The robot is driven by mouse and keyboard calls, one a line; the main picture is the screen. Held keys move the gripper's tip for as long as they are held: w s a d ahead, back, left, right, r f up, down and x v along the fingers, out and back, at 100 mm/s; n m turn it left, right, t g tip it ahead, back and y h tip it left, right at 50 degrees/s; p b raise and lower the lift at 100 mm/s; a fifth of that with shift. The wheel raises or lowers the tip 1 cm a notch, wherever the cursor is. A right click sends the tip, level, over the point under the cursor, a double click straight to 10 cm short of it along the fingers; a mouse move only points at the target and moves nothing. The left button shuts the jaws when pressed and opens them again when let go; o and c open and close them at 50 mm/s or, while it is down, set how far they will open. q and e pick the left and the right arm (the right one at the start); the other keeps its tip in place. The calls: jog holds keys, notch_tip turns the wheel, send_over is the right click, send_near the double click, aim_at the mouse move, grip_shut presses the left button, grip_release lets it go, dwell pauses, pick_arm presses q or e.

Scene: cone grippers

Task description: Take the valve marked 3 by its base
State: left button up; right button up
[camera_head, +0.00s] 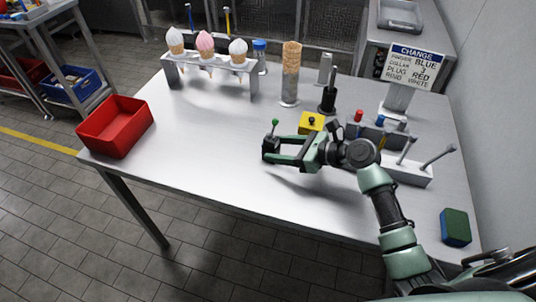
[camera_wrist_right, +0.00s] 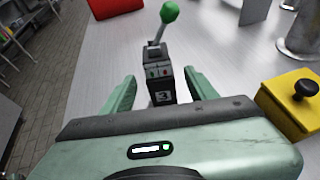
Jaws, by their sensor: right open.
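The valve marked 3 (camera_wrist_right: 161,88) is a small dark block with a white 3 on its face and a lever ending in a green ball. In the head view its green ball (camera_head: 275,122) shows above the fingers, and its base is largely hidden among them. My right gripper (camera_head: 270,150) is open, low over the table, pointing left. In the right wrist view its two fingers (camera_wrist_right: 160,80) stand on either side of the valve's base, with gaps visible on both sides. My left gripper is not in view.
A yellow box with a black knob (camera_head: 311,122) stands close behind the right gripper. A red bin (camera_head: 115,126) is at the table's left edge, a cone rack (camera_head: 212,70) at the back. A sign (camera_head: 411,66), a lever block and a sponge (camera_head: 455,227) are right. The front left table is clear.

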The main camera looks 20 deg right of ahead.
jog(key=x, duration=0.6)
jog(key=shift+w+a+f, duration=0.1)
jog(key=shift+w+f, duration=0.05)
jog(key=shift+f, duration=0.3)
grip_shut()
